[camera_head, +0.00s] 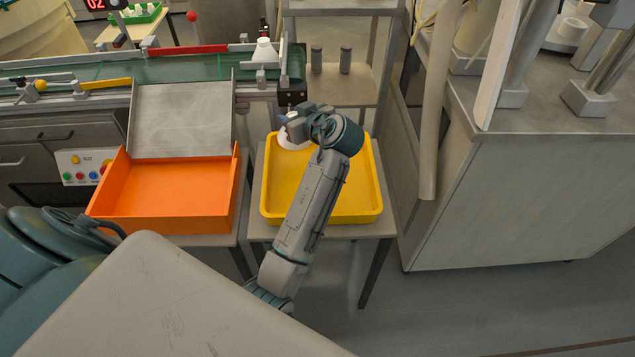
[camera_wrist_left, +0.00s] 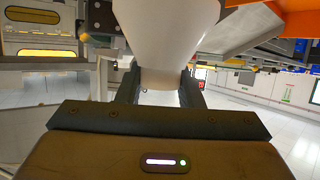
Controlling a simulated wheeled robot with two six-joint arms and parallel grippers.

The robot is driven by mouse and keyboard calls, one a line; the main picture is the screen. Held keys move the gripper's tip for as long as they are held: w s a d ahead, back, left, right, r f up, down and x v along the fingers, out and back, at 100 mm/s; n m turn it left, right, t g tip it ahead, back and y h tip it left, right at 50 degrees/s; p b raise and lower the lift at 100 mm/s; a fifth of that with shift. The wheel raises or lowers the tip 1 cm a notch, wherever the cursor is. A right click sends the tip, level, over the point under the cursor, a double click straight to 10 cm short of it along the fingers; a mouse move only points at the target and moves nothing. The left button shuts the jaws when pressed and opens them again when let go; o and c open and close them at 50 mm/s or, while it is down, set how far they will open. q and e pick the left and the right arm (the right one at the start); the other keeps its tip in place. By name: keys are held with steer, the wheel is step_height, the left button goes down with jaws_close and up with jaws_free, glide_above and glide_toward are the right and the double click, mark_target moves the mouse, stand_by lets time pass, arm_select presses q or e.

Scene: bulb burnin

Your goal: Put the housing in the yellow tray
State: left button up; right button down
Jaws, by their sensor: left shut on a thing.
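A white housing (camera_head: 290,140) shows under my left gripper (camera_head: 291,124), over the far left corner of the yellow tray (camera_head: 358,216). In the left wrist view the white housing (camera_wrist_left: 165,30) fills the top middle, and the fingers of the left gripper (camera_wrist_left: 162,88) are shut on it from both sides. I cannot tell whether the housing touches the tray floor. The visible rest of the tray is empty; my left arm hides part of it. My right gripper is not in view.
An orange tray (camera_head: 170,212) stands left of the yellow one, below a metal chute (camera_head: 182,120). Another white housing (camera_head: 264,50) sits at the right end of the green conveyor (camera_head: 180,68). A grey cabinet (camera_head: 520,190) stands at the right.

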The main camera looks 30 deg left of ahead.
arm_select(q)
step_height(320, 180, down, 6)
steer(key=shift+f, duration=2)
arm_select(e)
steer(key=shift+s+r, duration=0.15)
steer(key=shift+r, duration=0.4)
arm_select(q)
steer(key=shift+f, duration=0.15)
steer(key=o, duration=1)
steer(key=shift+c, duration=0.2)
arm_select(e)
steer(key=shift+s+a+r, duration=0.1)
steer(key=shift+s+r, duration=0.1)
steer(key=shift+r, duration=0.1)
